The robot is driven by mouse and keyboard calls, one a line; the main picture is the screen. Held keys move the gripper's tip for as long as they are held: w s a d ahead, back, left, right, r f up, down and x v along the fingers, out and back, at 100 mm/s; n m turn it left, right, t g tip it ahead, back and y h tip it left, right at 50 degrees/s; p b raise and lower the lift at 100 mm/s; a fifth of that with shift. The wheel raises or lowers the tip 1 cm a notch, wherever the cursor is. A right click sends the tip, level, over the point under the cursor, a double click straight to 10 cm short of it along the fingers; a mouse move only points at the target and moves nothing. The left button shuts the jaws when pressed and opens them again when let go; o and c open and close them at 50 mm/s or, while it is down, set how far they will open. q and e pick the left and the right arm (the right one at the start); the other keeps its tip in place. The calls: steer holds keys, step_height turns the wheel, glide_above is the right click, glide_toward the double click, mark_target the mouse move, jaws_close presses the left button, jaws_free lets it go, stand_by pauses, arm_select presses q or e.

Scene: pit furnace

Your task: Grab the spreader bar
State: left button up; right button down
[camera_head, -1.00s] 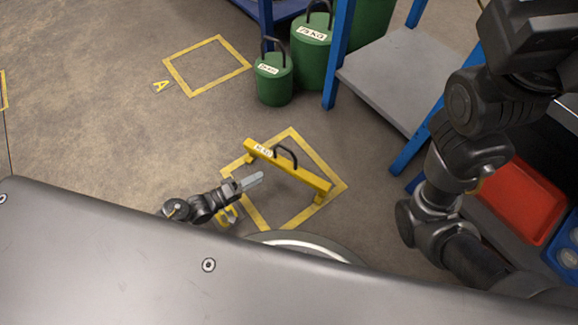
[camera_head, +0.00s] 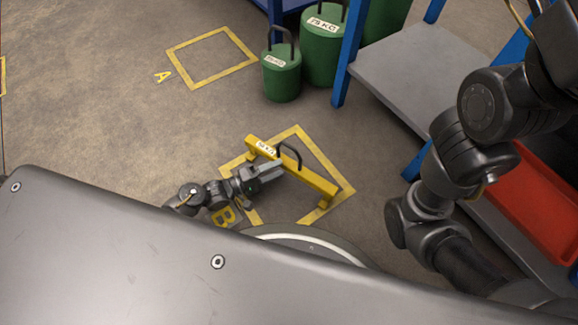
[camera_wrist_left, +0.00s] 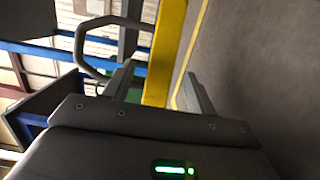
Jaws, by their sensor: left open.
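The yellow spreader bar (camera_head: 315,180) stands on the floor inside the taped square by the letter B. It has a weight label near its far left end and a black loop handle (camera_head: 291,154) on top. My left gripper (camera_head: 277,172) is at the near side of the bar, close to the handle. In the left wrist view the open fingers (camera_wrist_left: 160,85) have the yellow bar (camera_wrist_left: 166,50) between them, with the handle (camera_wrist_left: 90,50) beside the left finger. Whether a finger touches the bar cannot be told. My right gripper is out of view.
Green weights (camera_head: 281,75) stand at the back beside a blue-framed shelf with a grey top (camera_head: 405,75). A red bin (camera_head: 540,205) lies at the right. An empty taped square (camera_head: 212,58) marked A is at the far left, with bare floor around it.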

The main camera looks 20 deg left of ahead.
mark_target(283, 168)
arm_select(q)
steer(key=shift+w+d+f+b, duration=0.1)
steer(key=shift+w+d+b, duration=0.05)
steer(key=shift+d+b, duration=0.15)
steer(key=b+x, duration=0.3)
steer(key=shift+d+f, duration=0.15)
steer(key=shift+w+d, duration=0.45)
steer(key=shift+r, duration=0.2)
jaws_close()
stand_by(0.4)
steer(key=shift+r, duration=0.15)
